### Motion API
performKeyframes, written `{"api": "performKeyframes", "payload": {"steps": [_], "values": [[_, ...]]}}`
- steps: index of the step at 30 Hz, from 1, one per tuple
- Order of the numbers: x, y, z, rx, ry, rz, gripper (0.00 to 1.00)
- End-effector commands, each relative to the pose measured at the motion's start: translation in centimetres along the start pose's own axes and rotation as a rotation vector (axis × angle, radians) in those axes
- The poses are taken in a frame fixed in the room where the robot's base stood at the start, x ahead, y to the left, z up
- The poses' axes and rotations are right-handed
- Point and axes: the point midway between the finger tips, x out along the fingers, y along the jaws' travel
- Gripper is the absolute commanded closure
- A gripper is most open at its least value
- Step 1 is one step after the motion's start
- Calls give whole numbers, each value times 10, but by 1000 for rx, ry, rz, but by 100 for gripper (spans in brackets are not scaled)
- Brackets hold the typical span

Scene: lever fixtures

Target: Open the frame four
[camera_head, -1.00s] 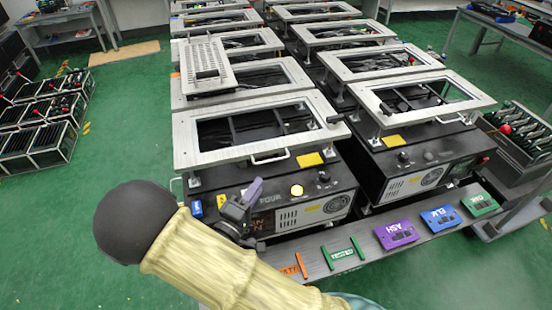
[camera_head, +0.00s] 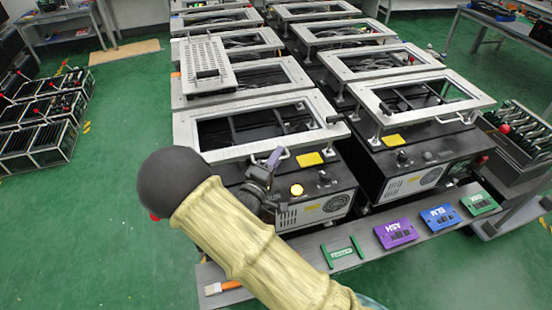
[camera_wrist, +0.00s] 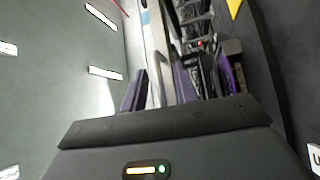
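Frame four is the light grey rectangular frame (camera_head: 330,135) on the front-left black fixture (camera_head: 318,180). It lies roughly flat, with its opening showing dark inner parts. Its front handle (camera_head: 287,153) is a thin silver bar, partly hidden by my gripper. My gripper (camera_head: 272,160) is at this handle, just below the frame's front edge. In the wrist view, my gripper's purple-grey fingers (camera_wrist: 158,88) stand apart, with a silver bar (camera_wrist: 155,70) between or just beyond them. I cannot tell whether they touch it.
A shelf in front holds a green piece (camera_head: 342,252), a purple ASH block (camera_head: 395,234), and blue and green blocks. A similar framed fixture (camera_head: 420,158) stands close on the right. Green floor is open at left.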

Motion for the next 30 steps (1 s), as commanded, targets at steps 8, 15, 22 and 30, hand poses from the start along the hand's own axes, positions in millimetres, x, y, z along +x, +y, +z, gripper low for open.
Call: {"api": "performKeyframes", "payload": {"steps": [8,15,22,30], "values": [[0,0,0,0,0,0,100],[0,1,0,-1,0,-2,100],[2,10,-1,-15,-2,-15,100],[8,33,-3,-60,-7,-60,100]]}}
